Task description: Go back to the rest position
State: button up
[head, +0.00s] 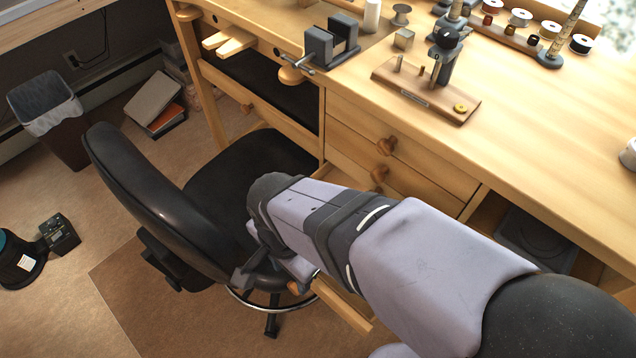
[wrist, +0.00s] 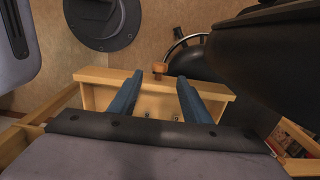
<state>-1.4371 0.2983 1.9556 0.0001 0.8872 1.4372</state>
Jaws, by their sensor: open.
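My gripper (wrist: 159,76) shows in the wrist view as two blue fingers, apart, with nothing between them. They point over the front board of a pulled-out wooden drawer (wrist: 210,84), and its round knob (wrist: 160,68) shows between and just beyond the fingertips. I cannot tell whether the fingers touch the board. In the head view my arm reaches in front of the workbench drawers, and my gripper is mostly hidden under it. A corner of the open drawer (head: 345,305) shows below my arm there.
A black office chair (head: 140,190) stands close to my arm on the left. The wooden workbench (head: 560,130) fills the right, with a wooden stand (head: 425,95), a small vise (head: 330,42) and spools on top. A waste bin (head: 62,135) stands farther left on the floor.

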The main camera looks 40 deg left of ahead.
jog(key=shift+w, duration=0.1)
jog(key=w+d, duration=1.4)
jog(key=w, duration=0.2)
jog(key=w+d+f, duration=0.1)
jog(key=d, duration=2.2)
notch_tip(320, 180, up, 21)
jog(key=p, duration=2.1)
jog(key=shift+d, duration=0.25)
jog(key=shift+s+f, duration=0.1)
jog(key=shift+f, duration=0.05)
